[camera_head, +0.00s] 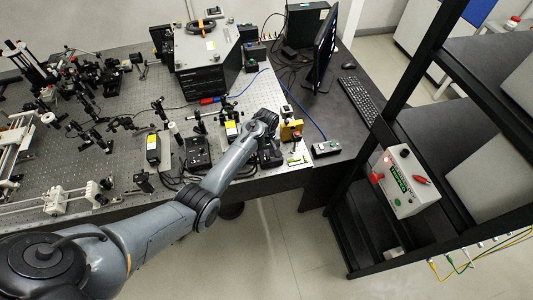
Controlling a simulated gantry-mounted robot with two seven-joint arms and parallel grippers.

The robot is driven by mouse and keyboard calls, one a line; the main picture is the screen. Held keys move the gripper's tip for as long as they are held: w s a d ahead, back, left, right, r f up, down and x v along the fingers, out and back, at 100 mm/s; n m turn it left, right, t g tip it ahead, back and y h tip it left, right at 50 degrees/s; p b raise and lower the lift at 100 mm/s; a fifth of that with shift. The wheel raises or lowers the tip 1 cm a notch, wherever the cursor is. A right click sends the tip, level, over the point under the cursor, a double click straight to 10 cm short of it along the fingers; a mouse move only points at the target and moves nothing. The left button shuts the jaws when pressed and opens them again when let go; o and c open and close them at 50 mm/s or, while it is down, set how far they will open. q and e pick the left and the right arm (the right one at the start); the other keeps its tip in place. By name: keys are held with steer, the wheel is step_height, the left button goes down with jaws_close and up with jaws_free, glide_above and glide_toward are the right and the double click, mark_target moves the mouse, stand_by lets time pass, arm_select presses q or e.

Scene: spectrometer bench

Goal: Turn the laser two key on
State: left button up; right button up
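My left arm reaches over the front edge of the optical bench. Its dark gripper (270,157) points down at the bench's front right corner, and I cannot make out its fingers. A yellow device with a red part (291,130) stands just right of the gripper. Black laser boxes (197,153) with yellow labels stand left of the gripper. I cannot tell which part is the laser two key. My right gripper is not in view.
The perforated bench (50,160) is crowded with optical mounts on the left. A large grey instrument (207,58) stands at the back. A monitor (324,48) and keyboard (358,98) are on the dark desk. The black rack's posts (422,72) rise at the right. The floor in front is clear.

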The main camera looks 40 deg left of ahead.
arm_select(q)
steer(key=shift+f, duration=0.4)
jaws_close()
